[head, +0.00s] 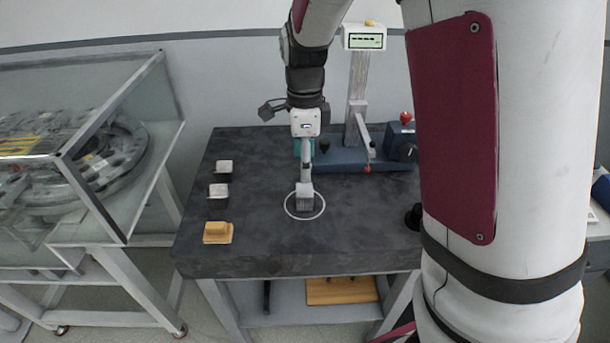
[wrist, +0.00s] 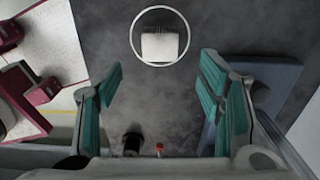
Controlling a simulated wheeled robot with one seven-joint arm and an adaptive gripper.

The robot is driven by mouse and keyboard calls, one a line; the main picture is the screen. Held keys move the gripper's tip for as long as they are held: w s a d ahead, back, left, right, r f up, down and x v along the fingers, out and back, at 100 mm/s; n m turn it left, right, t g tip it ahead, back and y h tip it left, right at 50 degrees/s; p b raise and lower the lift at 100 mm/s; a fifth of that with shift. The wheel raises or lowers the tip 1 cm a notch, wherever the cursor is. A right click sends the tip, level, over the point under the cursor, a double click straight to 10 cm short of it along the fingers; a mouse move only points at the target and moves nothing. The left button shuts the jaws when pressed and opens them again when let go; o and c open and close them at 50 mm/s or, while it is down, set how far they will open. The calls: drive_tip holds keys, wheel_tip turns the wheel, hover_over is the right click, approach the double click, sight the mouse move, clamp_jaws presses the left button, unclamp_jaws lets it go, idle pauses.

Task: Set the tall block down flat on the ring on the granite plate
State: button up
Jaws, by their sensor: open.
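The tall block stands inside the white ring on the granite plate (head: 255,235). Its pale top and dark side show in the head view (head: 305,204), and its pale top shows in the wrist view (wrist: 160,47). The thin white ring (head: 289,212) lies flat around it and also shows in the wrist view (wrist: 134,30). My gripper (head: 306,160) is behind the block in the head view. In the wrist view, its teal fingers (wrist: 161,70) are spread wide and empty, apart from the block.
Two dark blocks with pale tops (head: 223,168) (head: 218,193) and a wooden piece (head: 217,233) line the plate's left side. A blue measuring stand (head: 345,158) with a display (head: 364,38) is at the back. A glass case (head: 80,150) stands left.

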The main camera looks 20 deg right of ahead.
drive_tip(key=s+r+n+t+y, duration=0.1)
drive_tip(key=s+r+n+t, duration=0.1)
drive_tip(key=s+r+n, duration=0.8)
drive_tip(key=s+r+n+t+h, duration=0.1)
drive_tip(key=s+r+n, duration=0.2)
drive_tip(key=s+n, duration=0.8)
drive_tip(key=s, duration=0.4)
drive_tip(key=shift+n+t, duration=0.3)
drive_tip(key=shift+t, duration=0.1)
drive_tip(key=shift+s+d, duration=0.1)
wheel_tip(320, 180, up, 2)
drive_tip(key=shift+p, duration=0.8)
